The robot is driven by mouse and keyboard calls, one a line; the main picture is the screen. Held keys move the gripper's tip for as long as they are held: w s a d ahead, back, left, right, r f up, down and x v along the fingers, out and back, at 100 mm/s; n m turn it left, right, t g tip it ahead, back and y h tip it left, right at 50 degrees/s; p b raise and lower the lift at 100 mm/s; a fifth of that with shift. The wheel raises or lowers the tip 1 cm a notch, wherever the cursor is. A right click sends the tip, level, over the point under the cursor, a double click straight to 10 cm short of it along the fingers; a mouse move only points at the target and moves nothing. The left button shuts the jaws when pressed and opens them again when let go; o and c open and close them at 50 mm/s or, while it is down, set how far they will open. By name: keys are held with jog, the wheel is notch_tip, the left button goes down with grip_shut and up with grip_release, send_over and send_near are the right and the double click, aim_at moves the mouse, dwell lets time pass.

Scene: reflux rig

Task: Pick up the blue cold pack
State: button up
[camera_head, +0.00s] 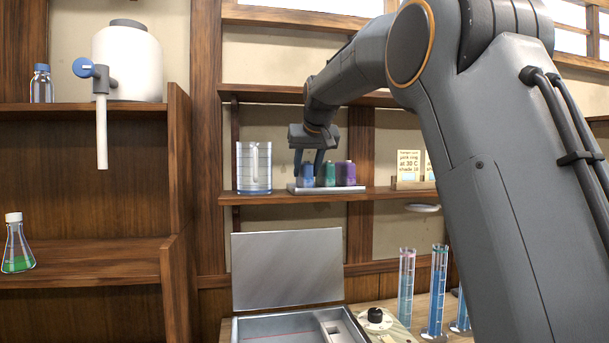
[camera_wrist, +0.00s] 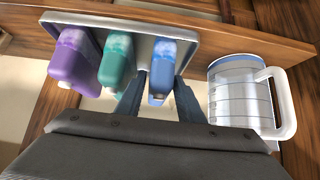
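The blue cold pack (camera_head: 308,176) stands upright on a pale tray (camera_head: 325,190) on the middle shelf, at the left end of a row of three packs. In the wrist view the blue pack (camera_wrist: 161,72) is the rightmost of the row. My gripper (camera_head: 308,169) is at the pack from above and in front, one finger on each side of it. In the wrist view the open fingers (camera_wrist: 160,92) straddle the blue pack, with small gaps visible beside it.
A green pack (camera_head: 326,174) and a purple pack (camera_head: 345,173) stand to the right of the blue one, the green close to my finger. A clear jug (camera_head: 254,169) stands left of the tray. A sign (camera_head: 409,166) stands further right. An open-lidded metal box (camera_head: 285,330) is below.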

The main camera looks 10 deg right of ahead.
jog(key=shift+w+p, duration=0.4)
jog(key=shift+w, duration=0.7)
jog(key=shift+w+f+p, duration=0.3)
jog(key=shift+w+f, duration=0.1)
grip_shut()
jog(key=shift+r, duration=0.1)
jog(key=shift+s+r+b, duration=0.15)
jog(key=shift+r+b, duration=0.2)
jog(key=shift+b, duration=0.15)
notch_tip(320, 180, up, 6)
jog(key=shift+b, duration=0.35)
jog(key=s+b, duration=0.6)
jog(key=s, duration=1.3)
jog(key=shift+s+b, duration=0.35)
